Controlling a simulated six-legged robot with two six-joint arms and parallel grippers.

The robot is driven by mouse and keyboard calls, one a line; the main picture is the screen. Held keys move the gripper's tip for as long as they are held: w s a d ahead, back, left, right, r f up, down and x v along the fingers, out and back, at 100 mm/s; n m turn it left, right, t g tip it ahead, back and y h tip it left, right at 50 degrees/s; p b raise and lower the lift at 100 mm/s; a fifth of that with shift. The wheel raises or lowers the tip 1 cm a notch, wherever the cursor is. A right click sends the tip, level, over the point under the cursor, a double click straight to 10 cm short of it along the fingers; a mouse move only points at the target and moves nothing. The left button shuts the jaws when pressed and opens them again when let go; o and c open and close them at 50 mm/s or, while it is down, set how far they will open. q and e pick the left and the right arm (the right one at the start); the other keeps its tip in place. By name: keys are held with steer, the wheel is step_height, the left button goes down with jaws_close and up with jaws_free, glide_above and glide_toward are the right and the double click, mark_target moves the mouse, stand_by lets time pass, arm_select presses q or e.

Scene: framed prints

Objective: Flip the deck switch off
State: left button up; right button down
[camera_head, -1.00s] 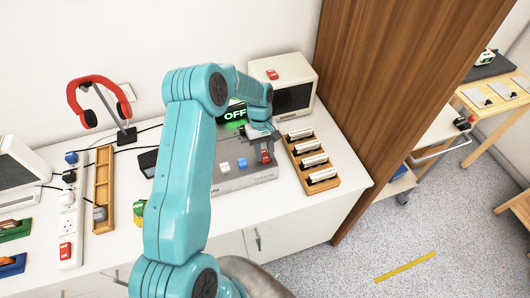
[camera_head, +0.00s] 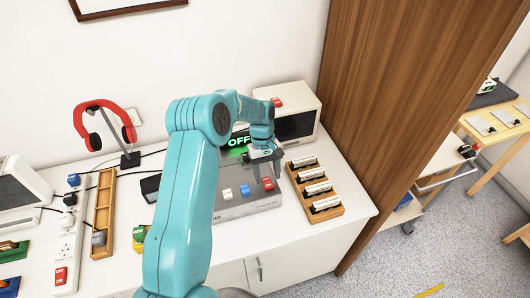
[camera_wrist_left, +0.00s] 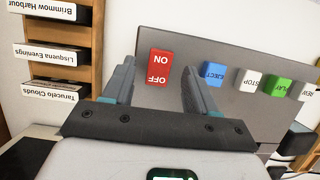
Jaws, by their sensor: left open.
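The grey deck (camera_head: 245,207) stands on the white counter, with a row of coloured buttons. Its red switch (camera_head: 268,184) is at the right end of the row; in the left wrist view the red switch (camera_wrist_left: 159,68) shows ON and OFF lettering. A dark display behind the deck reads OFF in green (camera_head: 239,142). My left gripper (camera_head: 268,165) is over the deck's right side, close to the switch. In the wrist view its open fingers (camera_wrist_left: 157,75) lie either side of the switch; I cannot tell whether they touch it. My right gripper is out of view.
A wooden rack of labelled cassettes (camera_head: 316,190) stands right of the deck. A white box with a dark screen (camera_head: 292,112) is behind it. A power strip (camera_head: 66,245) with a red switch (camera_head: 60,275), a wooden tray (camera_head: 103,212) and red headphones (camera_head: 101,115) are left. A wooden panel (camera_head: 400,90) bounds the right.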

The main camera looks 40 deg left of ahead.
arm_select(q)
steer(key=b+v, duration=0.1)
steer(key=v, duration=1.3)
steer(key=shift+r, duration=0.3)
steer(key=shift+s, duration=0.2)
